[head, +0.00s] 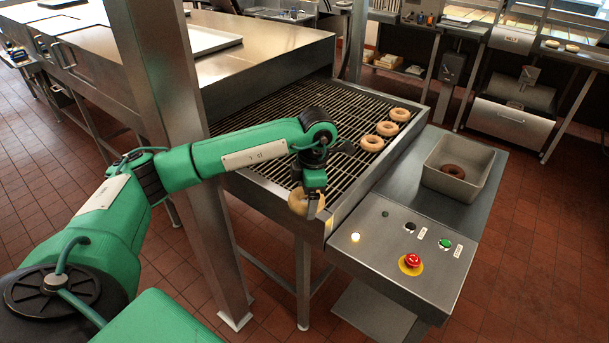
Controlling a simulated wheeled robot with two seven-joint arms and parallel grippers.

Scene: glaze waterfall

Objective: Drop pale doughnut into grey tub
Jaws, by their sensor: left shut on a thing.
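My left gripper (313,198) points down over the near corner of the wire conveyor, shut on a pale doughnut (298,203). The fingers cover part of the doughnut, and I cannot tell whether it clears the conveyor's edge. The grey tub (487,183) stands on the steel side table to the right, open at the top. One brown doughnut (453,171) lies inside it. My right gripper is not in view.
Three more doughnuts (387,128) lie along the right side of the wire conveyor (270,125). A control panel (385,265) with a red stop button (411,261) is in front of the tub. A steel post (185,130) stands behind my left arm.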

